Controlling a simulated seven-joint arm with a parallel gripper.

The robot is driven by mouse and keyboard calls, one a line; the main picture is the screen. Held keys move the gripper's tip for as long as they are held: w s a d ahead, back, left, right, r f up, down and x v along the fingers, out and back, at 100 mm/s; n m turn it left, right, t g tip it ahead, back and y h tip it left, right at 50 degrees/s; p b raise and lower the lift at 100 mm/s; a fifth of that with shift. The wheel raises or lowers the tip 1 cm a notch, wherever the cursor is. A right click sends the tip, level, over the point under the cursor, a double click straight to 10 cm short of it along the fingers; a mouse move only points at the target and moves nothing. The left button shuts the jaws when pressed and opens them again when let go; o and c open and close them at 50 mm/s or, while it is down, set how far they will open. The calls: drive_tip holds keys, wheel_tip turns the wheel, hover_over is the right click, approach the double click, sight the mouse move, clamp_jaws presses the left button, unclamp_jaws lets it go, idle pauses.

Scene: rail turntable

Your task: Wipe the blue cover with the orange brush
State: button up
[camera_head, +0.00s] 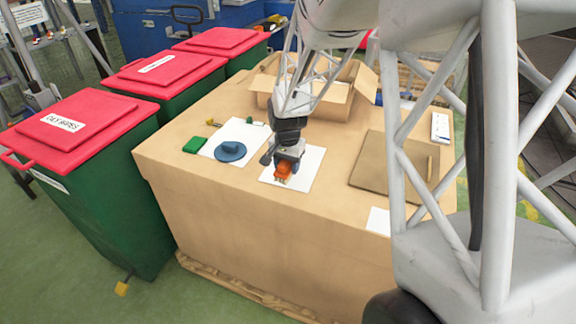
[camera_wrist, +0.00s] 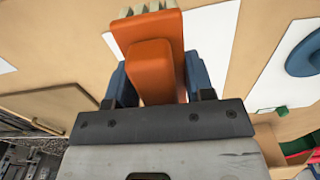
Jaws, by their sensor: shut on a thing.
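The orange brush (camera_head: 283,171) is in my gripper (camera_head: 287,163), low over a white sheet (camera_head: 307,166) near the front of the cardboard-coloured table. In the wrist view the brush (camera_wrist: 150,70) sits between my two blue fingers, with pale bristles at its far end. My gripper (camera_wrist: 152,80) is shut on its orange body. Whether the bristles touch the sheet I cannot tell. The round blue cover (camera_head: 231,151), with a raised middle, lies on another white sheet to the left of the brush. It shows in part at the right edge of the wrist view (camera_wrist: 304,55).
A green block (camera_head: 194,145) lies left of the cover. An open cardboard box (camera_head: 335,98) stands behind, and a brown board with a handle (camera_head: 386,160) lies to the right. Red-lidded green bins (camera_head: 75,121) stand along the table's left side.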

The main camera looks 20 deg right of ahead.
drive_tip(key=w+a+r, duration=0.2)
drive_tip(key=w+a, duration=0.1)
drive_tip(key=w, duration=0.4)
drive_tip(key=w+a+r, duration=0.2)
drive_tip(key=w+a, duration=0.1)
drive_tip(key=w, duration=0.3)
approach(223, 142)
drive_tip(key=shift+s+d+r, duration=0.65)
drive_tip(key=shift+s+d, duration=0.25)
drive_tip(key=shift+f, duration=0.2)
drive_tip(key=shift+f, duration=3.15)
drive_tip(key=shift+f, duration=0.65)
drive_tip(key=shift+s+d, duration=0.1)
drive_tip(key=shift+s+d, duration=0.75)
drive_tip(key=shift+d, duration=0.05)
drive_tip(key=shift+w+a+f, duration=0.1)
drive_tip(key=shift+w+a, duration=1.6)
drive_tip(key=shift+a, duration=0.15)
